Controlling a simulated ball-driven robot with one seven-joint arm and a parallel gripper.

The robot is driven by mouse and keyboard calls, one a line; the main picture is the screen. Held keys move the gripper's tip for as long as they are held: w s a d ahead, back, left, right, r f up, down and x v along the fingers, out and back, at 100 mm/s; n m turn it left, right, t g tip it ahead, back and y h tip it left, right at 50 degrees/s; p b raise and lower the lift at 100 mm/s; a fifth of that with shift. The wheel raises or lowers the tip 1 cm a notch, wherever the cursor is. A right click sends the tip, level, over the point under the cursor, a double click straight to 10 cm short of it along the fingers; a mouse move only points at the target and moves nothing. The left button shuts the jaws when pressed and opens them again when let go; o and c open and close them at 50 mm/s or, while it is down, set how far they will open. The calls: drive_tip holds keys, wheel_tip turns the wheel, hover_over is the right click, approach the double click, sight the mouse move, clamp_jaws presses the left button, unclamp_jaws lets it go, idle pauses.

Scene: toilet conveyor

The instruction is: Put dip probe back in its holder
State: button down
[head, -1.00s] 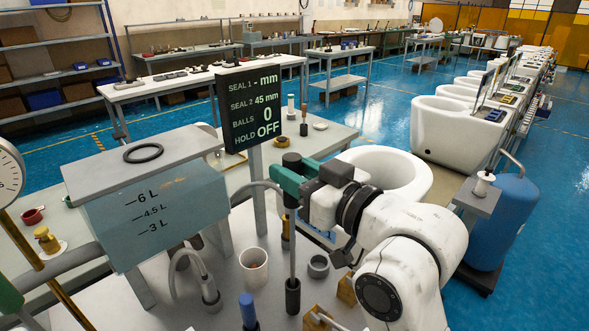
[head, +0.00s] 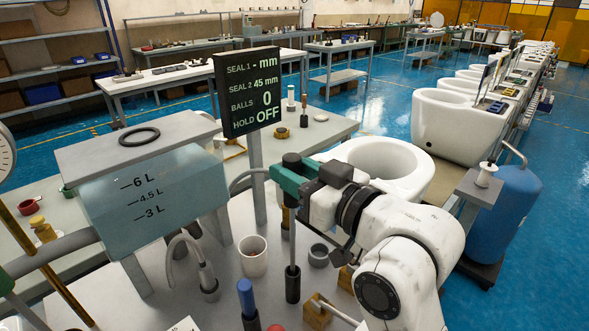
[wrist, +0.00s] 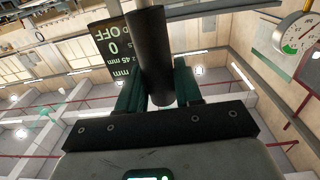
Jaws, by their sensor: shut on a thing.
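My gripper (head: 291,178), with green fingers, is shut on the dark handle of the dip probe (head: 292,238). The probe hangs upright above the grey bench, with a thin grey rod below the fingers. A black cylinder (head: 292,284) is at the rod's lower end. I cannot tell whether it is part of the probe or a holder around it, or whether it touches the bench. In the wrist view the dark handle (wrist: 152,50) lies between the two green fingers of my gripper (wrist: 157,86). No holder can be picked out for certain.
A white cup (head: 252,259) and a grey ring (head: 318,256) are close to the rod. A blue-handled tool (head: 246,298) stands at front left, a wooden block (head: 318,310) at front right. The display (head: 247,90) and water tank (head: 155,195) stand behind and left; a toilet bowl (head: 375,165) is behind right.

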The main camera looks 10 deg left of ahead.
drive_tip(key=shift+f+b, duration=0.3)
drive_tip(key=shift+f, duration=0.25)
drive_tip(key=c, duration=0.7)
unclamp_jaws()
drive_tip(key=b+v, duration=0.2)
drive_tip(key=v, duration=0.9)
drive_tip(key=shift+r, duration=0.15)
